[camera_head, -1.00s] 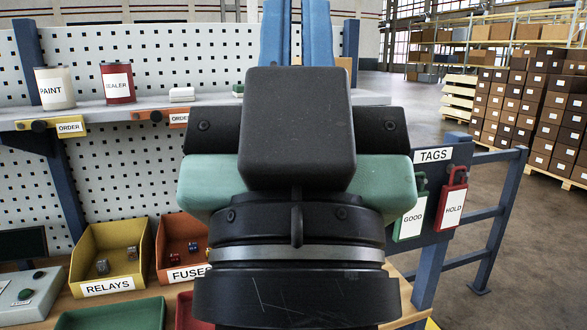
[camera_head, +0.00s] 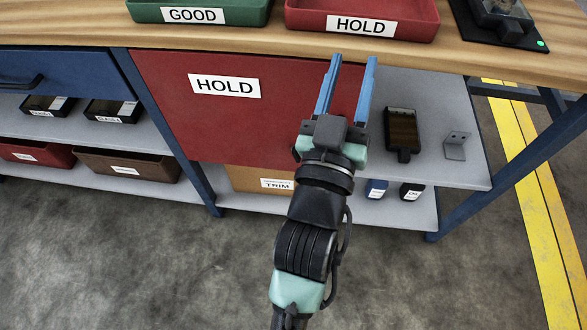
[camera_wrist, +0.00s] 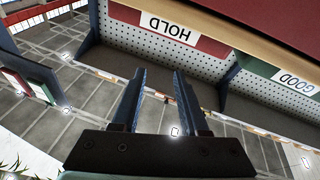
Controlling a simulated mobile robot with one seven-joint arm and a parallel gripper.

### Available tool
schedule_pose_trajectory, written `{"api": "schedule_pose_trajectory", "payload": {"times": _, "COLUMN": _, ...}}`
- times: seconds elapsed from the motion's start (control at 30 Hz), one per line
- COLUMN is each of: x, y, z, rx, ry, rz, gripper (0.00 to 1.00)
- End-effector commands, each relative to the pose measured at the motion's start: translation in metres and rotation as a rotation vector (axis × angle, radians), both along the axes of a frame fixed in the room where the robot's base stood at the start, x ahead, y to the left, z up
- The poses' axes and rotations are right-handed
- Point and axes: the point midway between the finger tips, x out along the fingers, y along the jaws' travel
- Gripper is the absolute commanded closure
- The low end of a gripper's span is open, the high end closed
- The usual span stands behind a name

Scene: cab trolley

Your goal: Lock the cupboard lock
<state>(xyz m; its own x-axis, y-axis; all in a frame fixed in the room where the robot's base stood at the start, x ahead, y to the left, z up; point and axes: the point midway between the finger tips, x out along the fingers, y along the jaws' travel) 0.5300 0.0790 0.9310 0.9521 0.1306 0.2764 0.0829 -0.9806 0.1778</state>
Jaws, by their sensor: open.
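The red cupboard front (camera_head: 180,110) marked HOLD is under the wooden bench top, left of my gripper in the head view. It looks closed. I cannot make out a lock on it; its right part is partly behind my gripper. My gripper (camera_head: 353,62) is open and empty, its two blue fingers pointing up the picture, over the cupboard's right edge in the head view. Whether it touches anything cannot be told. In the wrist view my gripper (camera_wrist: 160,72) shows parted fingers with nothing between them; the cupboard is not clearly seen there.
A green GOOD tray (camera_head: 235,14) and a red HOLD tray (camera_head: 400,24) stand on the bench top (camera_head: 90,28). Right of the cupboard is an open grey shelf (camera_head: 440,90) with a dark container (camera_head: 402,135) and a metal bracket (camera_head: 456,146). Floor in front is clear.

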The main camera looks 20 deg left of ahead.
Motion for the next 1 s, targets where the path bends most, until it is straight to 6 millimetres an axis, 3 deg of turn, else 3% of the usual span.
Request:
{"api": "schedule_pose_trajectory", "payload": {"times": 0.03, "x": -0.006, "y": 0.007, "z": -0.06, "rx": -0.018, "ry": 0.04, "rz": 0.013, "gripper": 0.56}}
{"api": "schedule_pose_trajectory", "payload": {"times": 0.1, "x": -0.015, "y": 0.014, "z": -0.112, "rx": -0.038, "ry": 0.08, "rz": 0.029, "gripper": 0.56}}
{"api": "schedule_pose_trajectory", "payload": {"times": 0.3, "x": -0.052, "y": 0.035, "z": -0.246, "rx": -0.097, "ry": 0.186, "rz": 0.083, "gripper": 0.56}}
{"api": "schedule_pose_trajectory", "payload": {"times": 0.4, "x": -0.069, "y": 0.042, "z": -0.29, "rx": -0.115, "ry": 0.223, "rz": 0.106, "gripper": 0.56}}
{"api": "schedule_pose_trajectory", "payload": {"times": 0.5, "x": -0.081, "y": 0.046, "z": -0.317, "rx": -0.129, "ry": 0.246, "rz": 0.122, "gripper": 0.56}}
{"api": "schedule_pose_trajectory", "payload": {"times": 0.67, "x": -0.086, "y": 0.049, "z": -0.329, "rx": -0.137, "ry": 0.258, "rz": 0.131, "gripper": 0.56}}
{"api": "schedule_pose_trajectory", "payload": {"times": 0.87, "x": -0.066, "y": 0.055, "z": -0.328, "rx": -0.135, "ry": 0.254, "rz": 0.132, "gripper": 0.56}}
{"api": "schedule_pose_trajectory", "payload": {"times": 1.0, "x": -0.043, "y": 0.061, "z": -0.328, "rx": -0.135, "ry": 0.253, "rz": 0.133, "gripper": 0.56}}
